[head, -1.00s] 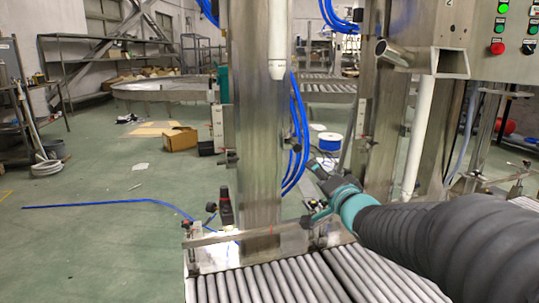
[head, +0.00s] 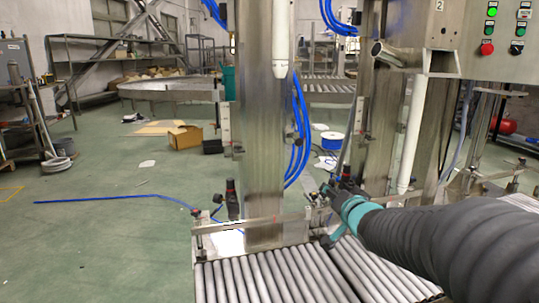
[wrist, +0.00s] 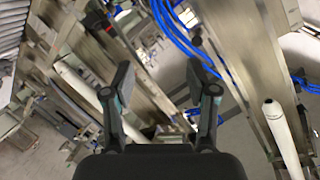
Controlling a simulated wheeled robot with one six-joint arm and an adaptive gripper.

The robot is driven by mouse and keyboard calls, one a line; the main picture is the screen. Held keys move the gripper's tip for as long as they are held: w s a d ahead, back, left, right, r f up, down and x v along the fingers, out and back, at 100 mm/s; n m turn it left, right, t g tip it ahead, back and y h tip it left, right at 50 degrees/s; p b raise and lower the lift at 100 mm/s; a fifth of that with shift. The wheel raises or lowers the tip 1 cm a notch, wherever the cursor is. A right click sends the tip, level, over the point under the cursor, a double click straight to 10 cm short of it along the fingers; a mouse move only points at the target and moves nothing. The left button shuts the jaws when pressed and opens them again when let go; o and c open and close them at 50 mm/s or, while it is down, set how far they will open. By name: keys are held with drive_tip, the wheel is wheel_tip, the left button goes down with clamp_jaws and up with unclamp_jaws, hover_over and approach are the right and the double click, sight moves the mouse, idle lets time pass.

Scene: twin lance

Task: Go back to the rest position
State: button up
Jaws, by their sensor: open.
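My gripper (wrist: 162,88) shows in the wrist view with its two dark fingers spread apart and nothing between them. In the head view my gripper (head: 328,188) is at the end of my sleeved arm, which reaches in from the right. It is small and dark there, above the roller conveyor (head: 290,275) and to the right of the steel column (head: 262,130). Its fingers are hard to make out in the head view.
Blue hoses (head: 298,130) run down beside the column. A control panel (head: 495,35) with buttons is at the upper right. White lance tubes (head: 281,40) hang from the frame. A cardboard box (head: 186,137) lies on the green floor, which is mostly open at left.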

drive_tip(key=s+d+f+n+g+h, duration=0.2)
drive_tip(key=s+f+g, duration=0.25)
drive_tip(key=s, duration=0.35)
drive_tip(key=s+d+f+n+g+h, duration=0.2)
drive_tip(key=s+d+f+g, duration=0.1)
drive_tip(key=s+f, duration=0.3)
drive_tip(key=s+a+r+n+g+y+p, duration=0.1)
drive_tip(key=s+a+r, duration=0.1)
drive_tip(key=s, duration=0.7)
drive_tip(key=s+a+r+n+g+y+p, duration=0.1)
drive_tip(key=s+a, duration=0.3)
drive_tip(key=s, duration=0.5)
drive_tip(key=shift+s+r, duration=0.3)
drive_tip(key=shift+r, duration=0.15)
